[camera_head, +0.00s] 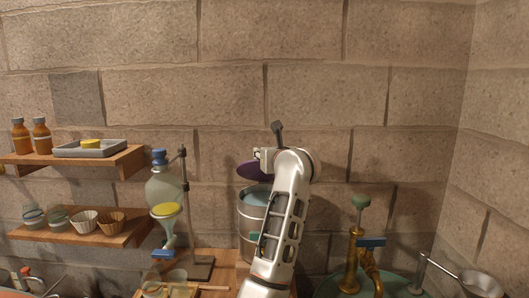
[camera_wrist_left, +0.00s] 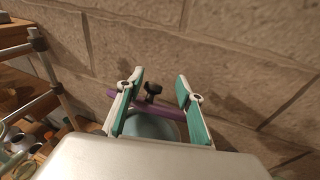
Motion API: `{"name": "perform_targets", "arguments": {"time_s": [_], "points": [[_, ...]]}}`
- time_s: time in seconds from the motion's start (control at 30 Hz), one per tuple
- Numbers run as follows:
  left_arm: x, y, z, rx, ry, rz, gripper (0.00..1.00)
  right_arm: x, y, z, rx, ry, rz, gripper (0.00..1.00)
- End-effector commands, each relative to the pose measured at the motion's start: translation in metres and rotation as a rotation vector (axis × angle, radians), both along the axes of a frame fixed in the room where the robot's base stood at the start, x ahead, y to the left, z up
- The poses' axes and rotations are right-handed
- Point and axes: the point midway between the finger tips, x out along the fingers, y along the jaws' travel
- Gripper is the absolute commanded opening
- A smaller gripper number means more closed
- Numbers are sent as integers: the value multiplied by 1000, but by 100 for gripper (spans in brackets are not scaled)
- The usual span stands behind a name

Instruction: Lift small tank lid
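The small tank (camera_head: 252,212) is a metal cylinder on the wooden bench, its pale blue inside showing at the top. Its purple lid (camera_head: 248,170) sits above the rim at the back, apart from it on the visible side. In the left wrist view the lid (camera_wrist_left: 168,112) shows nearly edge-on, with a black knob (camera_wrist_left: 152,89). My left gripper (camera_wrist_left: 160,92) has its fingers spread either side of the knob, with visible gaps. In the head view my left arm hides the tank's right side and most of the gripper (camera_head: 265,154). My right gripper is not in view.
A glass flask on a stand (camera_head: 165,186) is left of the tank. A brass tap (camera_head: 355,260) with a blue handle is to the right. Wooden shelves (camera_head: 75,158) hold bottles and a tray at left. A stone wall is close behind.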

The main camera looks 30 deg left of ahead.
Motion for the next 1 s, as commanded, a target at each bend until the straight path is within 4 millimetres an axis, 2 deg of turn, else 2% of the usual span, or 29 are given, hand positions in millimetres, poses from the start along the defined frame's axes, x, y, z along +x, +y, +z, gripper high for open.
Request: {"name": "perform_targets", "arguments": {"time_s": [0.1, 0.3, 0.5, 0.77, 0.9, 0.93, 1.0], "points": [[-17, -20, 2, -6, 0, -3, 37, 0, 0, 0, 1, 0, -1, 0], [-39, -43, 5, -5, 2, -3, 37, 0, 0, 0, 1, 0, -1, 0], [-49, -52, 6, -6, 4, -1, 37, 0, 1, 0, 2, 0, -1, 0], [-49, -53, 7, -5, 5, -1, 37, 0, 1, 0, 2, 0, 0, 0], [-52, -52, 5, -2, 2, 2, 3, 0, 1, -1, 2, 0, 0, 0], [-53, -52, 4, 0, 1, 4, 0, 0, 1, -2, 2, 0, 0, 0], [-60, -51, 0, 8, -5, 11, 0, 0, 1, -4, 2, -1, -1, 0]]}}
